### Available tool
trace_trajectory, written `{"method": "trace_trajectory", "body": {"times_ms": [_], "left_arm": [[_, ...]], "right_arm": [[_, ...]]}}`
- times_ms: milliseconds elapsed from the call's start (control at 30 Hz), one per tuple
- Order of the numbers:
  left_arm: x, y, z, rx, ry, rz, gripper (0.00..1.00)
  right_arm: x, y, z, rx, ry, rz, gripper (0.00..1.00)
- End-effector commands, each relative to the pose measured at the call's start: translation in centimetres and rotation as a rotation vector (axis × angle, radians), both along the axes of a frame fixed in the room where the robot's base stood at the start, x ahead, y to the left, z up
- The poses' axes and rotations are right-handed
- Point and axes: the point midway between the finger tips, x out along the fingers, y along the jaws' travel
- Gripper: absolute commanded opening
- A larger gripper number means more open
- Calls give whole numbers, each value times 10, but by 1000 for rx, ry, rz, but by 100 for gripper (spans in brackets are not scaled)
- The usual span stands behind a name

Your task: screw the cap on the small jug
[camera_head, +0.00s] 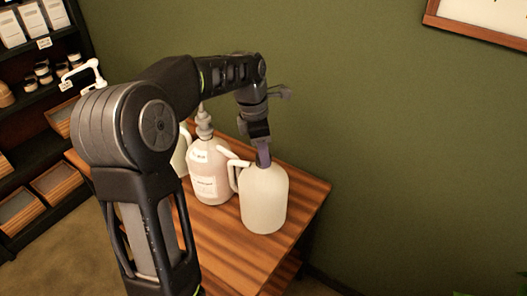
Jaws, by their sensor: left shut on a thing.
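A plain cream jug (264,204) stands upright near the right front edge of the wooden table, its handle on the left. My left gripper (263,158) points down at the jug's mouth from above, its fingers shut at the neck. The cap is too small and covered by the fingers to make out, and I cannot tell how it sits on the neck. My right gripper is not in view.
A pinkish labelled jug (208,178) with a grey pump stands close to the left of the cream jug. Another pale jug (180,156) is partly hidden behind my arm. The table (240,250) is bare in front. Dark shelves (40,150) stand at left.

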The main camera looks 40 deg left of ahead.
Motion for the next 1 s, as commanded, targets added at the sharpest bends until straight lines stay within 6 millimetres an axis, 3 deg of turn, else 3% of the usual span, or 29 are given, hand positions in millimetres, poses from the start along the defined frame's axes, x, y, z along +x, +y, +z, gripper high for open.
{"method": "trace_trajectory", "body": {"times_ms": [500, 833, 867, 1000], "left_arm": [[0, 0, -1, -1, 0, -881, 0], [0, 0, 0, 0, 0, -965, 0], [0, 0, 0, 0, 0, -965, 40], [0, 0, 0, 0, 0, -964, 51]], "right_arm": [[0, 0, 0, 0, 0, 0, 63], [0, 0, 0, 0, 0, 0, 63], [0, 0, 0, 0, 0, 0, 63], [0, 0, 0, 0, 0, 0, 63]]}}
